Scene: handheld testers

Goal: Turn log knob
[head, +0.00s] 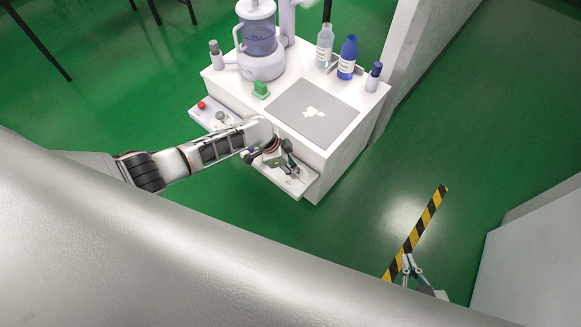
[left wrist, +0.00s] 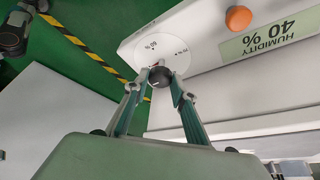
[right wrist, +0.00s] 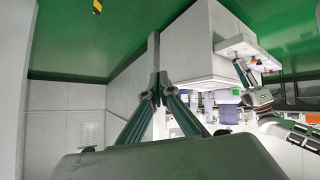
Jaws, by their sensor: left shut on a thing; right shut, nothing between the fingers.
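The dark round knob (left wrist: 160,77) sits on a white dial disc (left wrist: 176,54) with printed percent marks, on a white panel strip in the left wrist view. A light pointer mark shows on the knob. My left gripper (left wrist: 160,82) is shut on the knob, one finger on each side. In the head view my left gripper (head: 289,163) is at the cabinet's front ledge, and the knob is too small to tell there. My right gripper (right wrist: 159,84) is shut and empty, away from the cabinet; it also shows in the head view (head: 406,258).
An orange button (left wrist: 238,18) and a "HUMIDITY 40 %" label (left wrist: 268,36) are beside the dial. The white cabinet (head: 335,160) carries a grey plate (head: 330,125), a green block (head: 261,90), bottles and a large jar device (head: 261,45).

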